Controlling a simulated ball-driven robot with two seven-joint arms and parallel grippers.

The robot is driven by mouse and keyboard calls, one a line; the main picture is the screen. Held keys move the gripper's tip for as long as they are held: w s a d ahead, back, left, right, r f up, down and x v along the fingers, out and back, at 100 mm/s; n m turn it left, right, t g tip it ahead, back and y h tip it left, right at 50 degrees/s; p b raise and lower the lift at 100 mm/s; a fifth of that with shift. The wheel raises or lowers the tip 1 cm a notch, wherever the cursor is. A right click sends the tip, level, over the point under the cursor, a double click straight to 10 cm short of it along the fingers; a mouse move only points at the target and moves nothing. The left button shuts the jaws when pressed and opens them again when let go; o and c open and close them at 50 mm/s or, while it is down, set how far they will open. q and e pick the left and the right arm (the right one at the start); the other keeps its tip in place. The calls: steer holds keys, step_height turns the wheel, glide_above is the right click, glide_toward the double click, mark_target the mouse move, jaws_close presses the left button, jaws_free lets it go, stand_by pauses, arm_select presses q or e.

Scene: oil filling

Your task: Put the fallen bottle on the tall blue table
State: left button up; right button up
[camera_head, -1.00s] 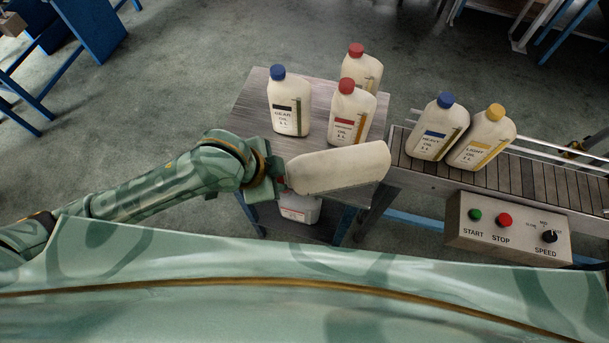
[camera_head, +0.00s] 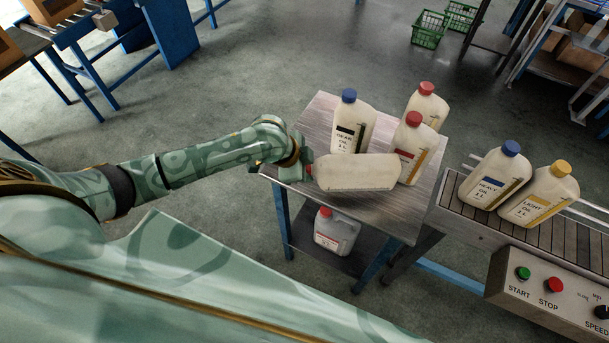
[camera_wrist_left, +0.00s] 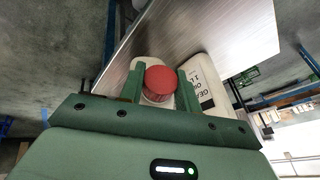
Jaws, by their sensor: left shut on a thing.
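The fallen bottle (camera_head: 358,173) is cream with a red cap and lies nearly level in the head view, over the front part of a grey-topped table with blue legs (camera_head: 330,203). Whether it touches the top or the upright bottles behind it is unclear. My left gripper (camera_head: 306,168) is shut on its cap end from the left. The left wrist view shows the red cap (camera_wrist_left: 160,80) between the green fingers. Blue-legged furniture (camera_head: 165,35) also stands at the upper left; which is the tall blue table is unclear. My right gripper is not in view.
A blue-capped gear oil bottle (camera_head: 352,125) and two red-capped bottles (camera_head: 415,148) (camera_head: 428,105) stand on the grey-topped table. A canister (camera_head: 336,232) sits on its lower shelf. A conveyor (camera_head: 540,225) with two bottles is at right. Floor at upper left is open.

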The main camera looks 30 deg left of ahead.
arm_select(q)
steer(key=shift+w+a+f, duration=0.35)
steer(key=shift+w+f, duration=0.1)
steer(key=shift+f, duration=0.3)
steer(key=f, duration=0.1)
steer(key=f+b, duration=0.1)
steer(key=f, duration=0.1)
steer(key=shift+w+a+f, duration=0.15)
steer(key=shift+a+f, duration=0.05)
steer(key=shift+f, duration=0.05)
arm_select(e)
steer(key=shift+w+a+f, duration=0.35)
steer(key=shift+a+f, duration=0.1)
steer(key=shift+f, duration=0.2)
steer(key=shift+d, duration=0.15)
arm_select(q)
steer(key=o, duration=1)
steer(key=shift+f, duration=0.1)
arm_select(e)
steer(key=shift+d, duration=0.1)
